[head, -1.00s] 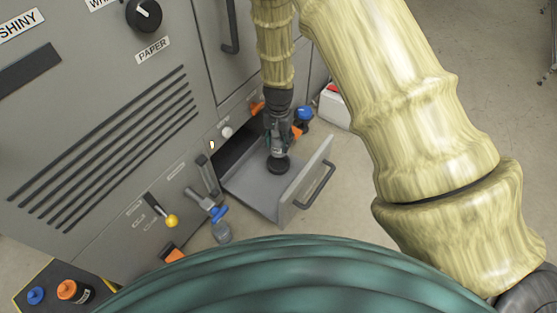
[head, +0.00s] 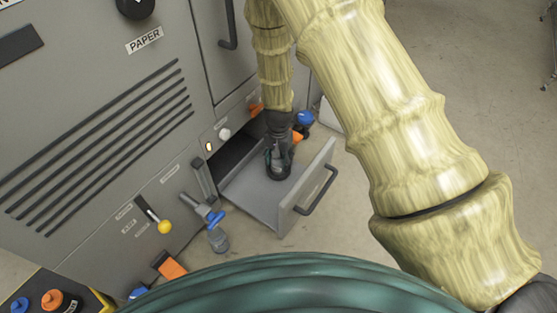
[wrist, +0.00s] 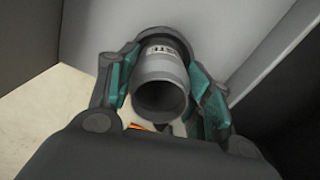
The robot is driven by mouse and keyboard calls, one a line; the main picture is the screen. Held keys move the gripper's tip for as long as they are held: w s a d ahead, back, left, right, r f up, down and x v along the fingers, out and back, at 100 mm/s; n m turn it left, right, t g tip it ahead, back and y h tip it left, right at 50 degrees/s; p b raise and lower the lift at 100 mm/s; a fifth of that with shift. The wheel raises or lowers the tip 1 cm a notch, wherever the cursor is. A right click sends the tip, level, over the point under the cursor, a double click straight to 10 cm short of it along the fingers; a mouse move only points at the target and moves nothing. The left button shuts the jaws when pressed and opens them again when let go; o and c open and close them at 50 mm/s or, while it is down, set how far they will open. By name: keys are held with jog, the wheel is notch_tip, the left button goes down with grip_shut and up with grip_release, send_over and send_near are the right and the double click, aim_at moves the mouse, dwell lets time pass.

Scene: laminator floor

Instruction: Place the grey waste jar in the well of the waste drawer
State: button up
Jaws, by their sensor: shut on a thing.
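The grey waste jar (wrist: 160,75) is between the fingers of my gripper (head: 279,155), which is shut on it. In the wrist view its open mouth faces the camera and a white label shows on its side. The waste drawer (head: 247,190) is pulled out, and my gripper is inside its outline, pointing down. A dark round ring, which looks like the well (head: 278,175), shows around the jar's lower end. I cannot tell whether the jar's base is seated in it or just above it.
The drawer's front panel with a dark handle (head: 317,190) stands close to the right of my gripper. The grey machine cabinet (head: 120,110) rises on the left.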

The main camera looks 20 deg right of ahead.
jog(key=shift+f, duration=0.15)
jog(key=o, duration=1.1)
notch_tip(320, 180, up, 12)
jog(key=p, duration=0.7)
